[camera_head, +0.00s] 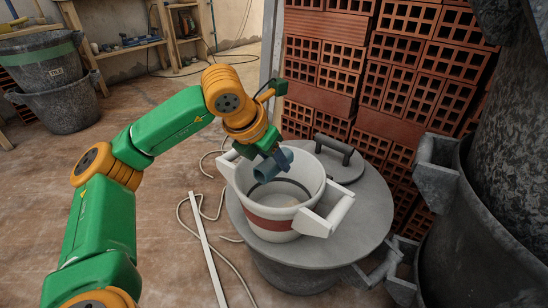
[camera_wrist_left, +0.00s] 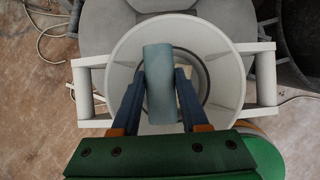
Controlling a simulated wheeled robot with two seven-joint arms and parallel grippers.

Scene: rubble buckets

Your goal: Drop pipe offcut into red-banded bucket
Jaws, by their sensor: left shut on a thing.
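The pipe offcut (camera_head: 270,166) is a short blue-grey tube held in my left gripper (camera_head: 276,156). In the left wrist view the pipe offcut (camera_wrist_left: 160,85) sits between the two dark blue fingers (camera_wrist_left: 158,92), which are shut on it. The red-banded bucket (camera_head: 266,219) is white with a dark red band and two white side handles. It stands upright on a round grey lid. The pipe is over the bucket's open mouth, near the far rim in the head view. In the left wrist view the bucket's rim (camera_wrist_left: 222,45) surrounds the pipe. My right gripper is not in view.
The grey lid (camera_head: 361,224) covers a large grey bin, with a handle (camera_head: 333,149) behind the bucket. Stacked red hollow bricks (camera_head: 400,60) rise behind. Large dark bins (camera_head: 490,230) crowd the right. A white strip (camera_head: 208,250) and a cord lie on the floor at left.

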